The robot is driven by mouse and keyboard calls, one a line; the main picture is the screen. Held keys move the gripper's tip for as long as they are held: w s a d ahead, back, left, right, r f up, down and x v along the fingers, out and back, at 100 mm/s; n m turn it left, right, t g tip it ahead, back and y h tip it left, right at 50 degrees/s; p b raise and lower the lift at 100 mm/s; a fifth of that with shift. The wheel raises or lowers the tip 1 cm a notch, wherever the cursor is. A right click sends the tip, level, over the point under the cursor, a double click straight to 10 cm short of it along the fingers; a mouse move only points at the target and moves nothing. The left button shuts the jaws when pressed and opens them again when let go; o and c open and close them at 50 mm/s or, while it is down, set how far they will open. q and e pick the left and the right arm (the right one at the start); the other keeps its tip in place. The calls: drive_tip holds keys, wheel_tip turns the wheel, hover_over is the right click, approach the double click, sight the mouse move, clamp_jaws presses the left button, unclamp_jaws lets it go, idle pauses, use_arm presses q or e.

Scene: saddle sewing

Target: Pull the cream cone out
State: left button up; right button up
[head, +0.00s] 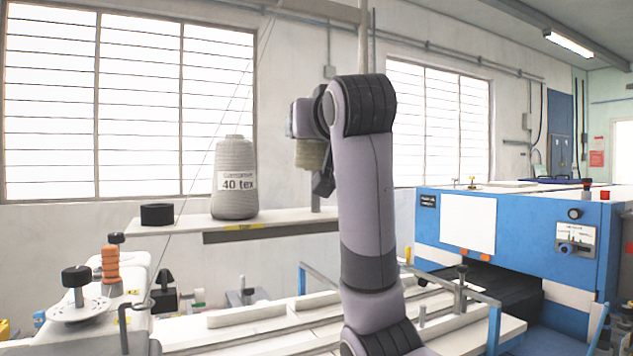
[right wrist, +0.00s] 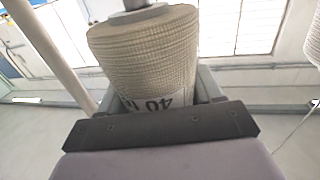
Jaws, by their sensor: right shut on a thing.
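The cream cone (right wrist: 145,50) fills the upper middle of the right wrist view, with its "40 tex" label upside down. My right gripper (right wrist: 158,95) is shut on it, one finger on each side. In the head view a small part of the cream cone (head: 311,154) shows beside my right wrist, with wall visible below it, above the shelf (head: 285,219). My arm hides the rest. My left gripper is not in view.
A grey cone (head: 235,180) labelled "40 tex" stands on the shelf, left of my arm, with a black spool (head: 157,214) farther left. Thin threads run up past it. A blue machine (head: 540,235) stands at the right.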

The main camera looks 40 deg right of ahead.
drive_tip(key=shift+r+p, duration=0.9)
drive_tip(key=shift+r, duration=0.25)
wheel_tip(320, 180, up, 2)
drive_tip(key=shift+r+p, duration=0.25)
drive_tip(key=shift+p, duration=0.85)
drive_tip(key=shift+r+p, duration=0.35)
drive_tip(key=shift+r, duration=0.45)
